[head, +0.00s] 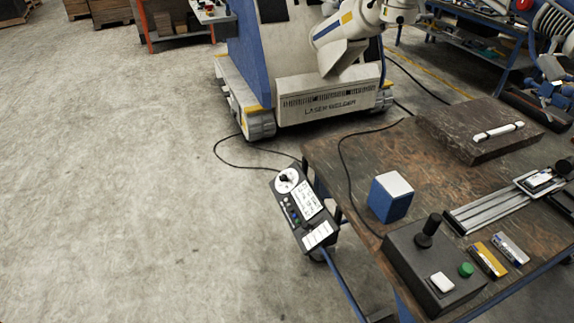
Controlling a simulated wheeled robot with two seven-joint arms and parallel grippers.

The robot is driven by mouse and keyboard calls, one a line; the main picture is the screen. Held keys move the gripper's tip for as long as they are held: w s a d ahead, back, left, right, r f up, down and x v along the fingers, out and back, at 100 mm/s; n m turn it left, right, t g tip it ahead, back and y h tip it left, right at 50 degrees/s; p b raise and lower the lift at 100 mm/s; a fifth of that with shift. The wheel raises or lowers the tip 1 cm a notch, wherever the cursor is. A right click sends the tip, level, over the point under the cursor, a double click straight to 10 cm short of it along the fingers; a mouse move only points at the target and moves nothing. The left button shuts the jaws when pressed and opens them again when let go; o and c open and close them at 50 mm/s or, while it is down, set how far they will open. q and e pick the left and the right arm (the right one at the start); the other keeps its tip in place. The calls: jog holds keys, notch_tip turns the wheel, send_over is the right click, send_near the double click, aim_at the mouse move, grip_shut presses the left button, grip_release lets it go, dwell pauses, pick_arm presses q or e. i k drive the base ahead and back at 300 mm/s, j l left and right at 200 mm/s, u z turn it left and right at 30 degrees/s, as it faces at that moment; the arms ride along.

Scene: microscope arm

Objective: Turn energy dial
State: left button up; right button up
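A black control panel (280,200) hangs off the left side of the workbench, tilted in the picture. Near its top is a round white dial plate with a black knob (284,178), probably the energy dial. The knob's pointer setting is too small to read. Below the dial are several small coloured buttons (290,210), a white label with writing (307,201) and a white block of keys (317,235). Neither of my grippers is in view, and nothing touches the panel's face.
The workbench (335,160) carries a blue box (391,203), a joystick box (415,262), a rail (490,209) and a dark stone plate (460,125). The laser welder (330,100) stands behind, with cables on the floor. Left of the panel, the floor (120,190) is clear.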

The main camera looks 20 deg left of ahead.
aim_at(282, 178)
jog(key=i+j+z, duration=0.1)
jog(key=j, duration=0.2)
jog(key=i+j, duration=0.25)
jog(key=i+j+z, duration=0.15)
jog(key=j, duration=0.3)
jog(key=i+j+z, duration=0.1)
jog(key=j, duration=0.25)
jog(key=i+j, duration=0.15)
jog(key=j, duration=0.2)
jog(key=i+j+z, duration=0.15)
jog(key=j, duration=0.2)
jog(key=i+j, duration=0.1)
jog(key=j, duration=0.25)
jog(key=z, duration=0.05)
